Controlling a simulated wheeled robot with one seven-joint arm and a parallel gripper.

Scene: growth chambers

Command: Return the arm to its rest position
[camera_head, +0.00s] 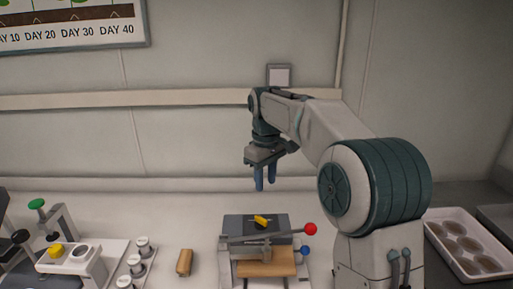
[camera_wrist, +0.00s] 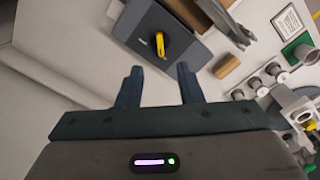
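My gripper (camera_head: 265,180) hangs from my bent arm, pointing down, above the far side of the bench. In the wrist view my gripper (camera_wrist: 158,85) shows two blue fingers set apart with nothing between them. Ahead of the fingertips is a dark grey box with a yellow rotary handle (camera_wrist: 160,45). In the head view the yellow handle (camera_head: 261,221) sits on top of that box, below and apart from my gripper.
A clamp-like device with a red-knobbed lever (camera_head: 310,229) stands before the box. A wooden block (camera_head: 184,262), several metal cylinders (camera_head: 142,245) and a yellow-button unit (camera_head: 56,250) are left. A white tray (camera_head: 440,238) with round cups is right. Space around my gripper is clear.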

